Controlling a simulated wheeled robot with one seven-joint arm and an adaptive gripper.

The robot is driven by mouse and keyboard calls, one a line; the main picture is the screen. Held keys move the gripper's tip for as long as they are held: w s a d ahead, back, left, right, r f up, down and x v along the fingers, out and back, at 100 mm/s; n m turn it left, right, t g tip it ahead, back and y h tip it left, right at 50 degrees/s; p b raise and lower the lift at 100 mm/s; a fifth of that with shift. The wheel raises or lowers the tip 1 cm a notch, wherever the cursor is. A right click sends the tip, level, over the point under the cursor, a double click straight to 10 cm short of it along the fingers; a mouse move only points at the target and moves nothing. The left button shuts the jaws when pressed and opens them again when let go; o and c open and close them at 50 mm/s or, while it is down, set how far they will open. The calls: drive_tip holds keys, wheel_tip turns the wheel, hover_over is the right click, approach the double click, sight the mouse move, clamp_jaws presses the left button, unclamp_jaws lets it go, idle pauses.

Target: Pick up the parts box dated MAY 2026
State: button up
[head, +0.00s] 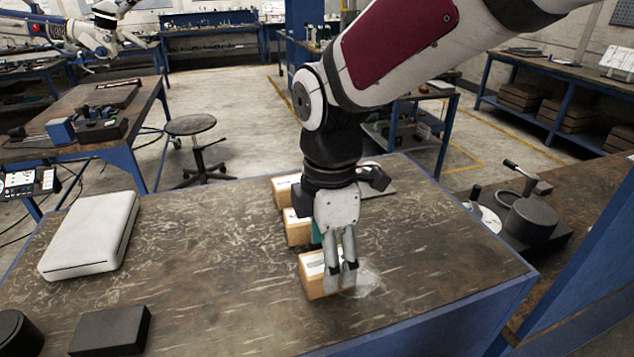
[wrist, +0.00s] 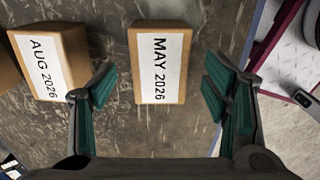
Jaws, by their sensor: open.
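The parts box dated MAY 2026 (wrist: 160,65) is a brown box with a white label, standing between and a little ahead of my open fingers in the wrist view. My gripper (wrist: 160,92) is open, with a finger on each side of the box and a gap at both sides. In the head view my gripper (head: 349,278) points down at the nearest box (head: 313,284), partly covering it. A box labelled AUG 2026 (wrist: 48,62) stands to the left in the wrist view, near my left finger.
Two more boxes (head: 297,229) (head: 284,188) stand behind in a row on the worn table (head: 200,270). A white case (head: 90,235) and a dark block (head: 112,330) lie to the left. The table's right edge is near.

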drive_tip(key=shift+f, duration=1.15)
drive_tip(key=c, duration=1.6)
drive_tip(key=shift+o, duration=0.2)
drive_tip(key=shift+r, duration=0.15)
